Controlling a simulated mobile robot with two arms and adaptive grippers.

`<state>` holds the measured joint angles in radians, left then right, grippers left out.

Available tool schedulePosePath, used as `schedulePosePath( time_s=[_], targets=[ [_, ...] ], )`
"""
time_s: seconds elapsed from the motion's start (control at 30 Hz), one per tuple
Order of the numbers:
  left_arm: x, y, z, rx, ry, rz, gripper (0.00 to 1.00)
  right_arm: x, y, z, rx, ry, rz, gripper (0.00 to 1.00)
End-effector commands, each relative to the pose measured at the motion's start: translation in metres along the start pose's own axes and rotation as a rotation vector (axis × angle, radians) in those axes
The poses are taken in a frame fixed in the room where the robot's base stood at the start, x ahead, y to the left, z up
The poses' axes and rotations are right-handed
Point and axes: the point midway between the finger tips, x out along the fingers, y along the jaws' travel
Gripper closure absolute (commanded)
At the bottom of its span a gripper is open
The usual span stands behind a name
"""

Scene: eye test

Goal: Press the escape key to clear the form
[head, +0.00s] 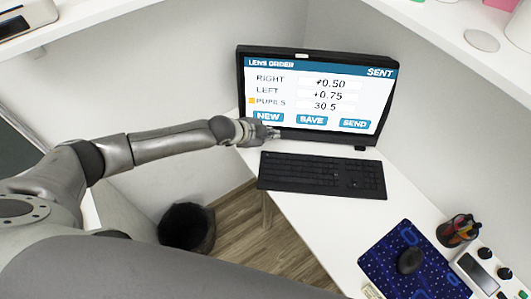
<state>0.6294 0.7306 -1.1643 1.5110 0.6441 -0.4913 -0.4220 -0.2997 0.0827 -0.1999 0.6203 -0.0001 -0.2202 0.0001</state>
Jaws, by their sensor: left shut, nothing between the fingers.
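The black keyboard (322,188) lies on the white desk in front of the monitor (318,98). Its single keys, the escape key included, are too small to tell apart. The lit screen shows a "LENS ORDER" form with "SENT" at its top right. It has filled values for RIGHT, LEFT and PUPILS, an orange mark beside PUPILS, and NEW, SAVE and SEND buttons. My left gripper (273,133) is shut and empty. In the picture it is at the monitor's lower left corner, above the keyboard's far left corner, apart from the keys. My right gripper is out of view.
A dark mouse (410,260) sits on a blue patterned mat (383,264) at the lower right. A pen cup (458,230) and a device with dark knobs (478,272) stand beside it. A black bin (187,228) stands on the floor. Shelves overhang the upper corners.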

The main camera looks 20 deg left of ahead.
Motion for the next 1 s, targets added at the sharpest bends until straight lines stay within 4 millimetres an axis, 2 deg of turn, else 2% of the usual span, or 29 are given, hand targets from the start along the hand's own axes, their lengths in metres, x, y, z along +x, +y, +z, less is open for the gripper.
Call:
schedulePosePath(
  time_s=[0.57,1.0],
  targets=[
    [0.004,0.002,0.004,0.004,0.0,-0.001,1.0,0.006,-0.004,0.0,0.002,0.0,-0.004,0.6],
    [0.037,0.026,0.028,0.005,-0.001,-0.001,1.0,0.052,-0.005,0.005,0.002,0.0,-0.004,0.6]
  ],
)
